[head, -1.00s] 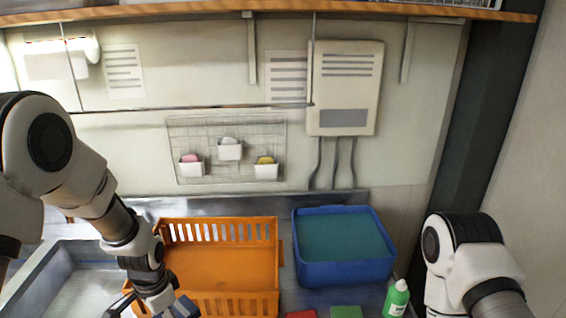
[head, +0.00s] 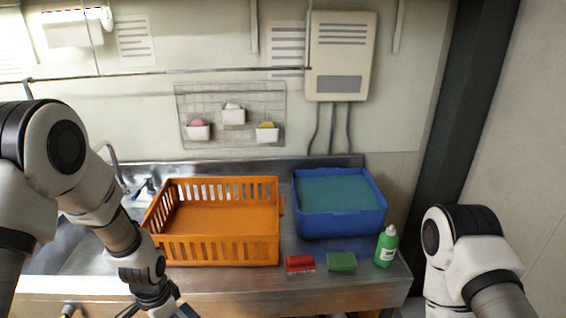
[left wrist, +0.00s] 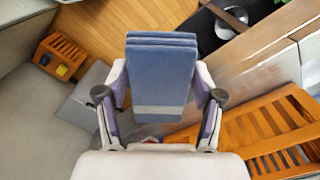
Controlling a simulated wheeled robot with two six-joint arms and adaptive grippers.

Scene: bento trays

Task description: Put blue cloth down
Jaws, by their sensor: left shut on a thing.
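My left gripper (left wrist: 160,92) is shut on a blue cloth (left wrist: 162,62), which looks like a folded pad with a pale band near the gripper end. In the left wrist view the cloth stands out between the two fingers. In the head view only a small part of the cloth (head: 185,311) shows at the bottom edge, beside my left gripper (head: 168,306), in front of the counter's front edge. Most of the cloth is cut off there. My right arm is at the right of the head view, but its gripper is out of frame.
An orange slatted crate (head: 222,251) stands on the steel counter (head: 235,281), with a blue bin (head: 340,226) to its right. A red sponge (head: 300,263), a green sponge (head: 341,262) and a green bottle (head: 386,247) lie or stand near the front edge. A sink is at the left.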

